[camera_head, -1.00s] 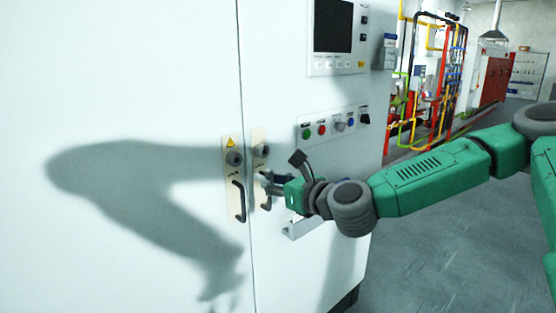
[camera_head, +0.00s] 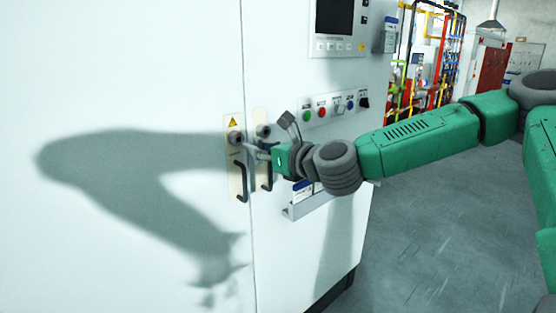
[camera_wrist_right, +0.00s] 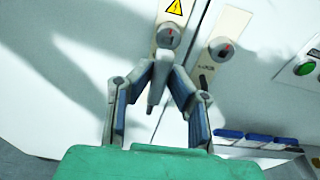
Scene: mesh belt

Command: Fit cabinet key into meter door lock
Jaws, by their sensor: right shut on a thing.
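The white cabinet has two door locks, a left lock (camera_head: 234,137) and a right lock (camera_head: 263,131), each above a black handle. My right gripper (camera_head: 250,151) is in front of the door seam, just below and right of the left lock. In the wrist view, my right gripper (camera_wrist_right: 157,70) is shut on a small grey piece (camera_wrist_right: 154,88), seemingly the key. Its fingertips are close below the left lock (camera_wrist_right: 167,37), with the right lock (camera_wrist_right: 221,49) to the right. I cannot tell whether the key touches the lock. My left gripper is not in view.
The left handle (camera_head: 241,181) hangs below the left lock; my gripper partly covers the right handle (camera_head: 267,176). A button panel (camera_head: 334,108) and a holder with blue items (camera_head: 304,201) are on the cabinet to the right. Open floor (camera_head: 440,220) lies right of the cabinet.

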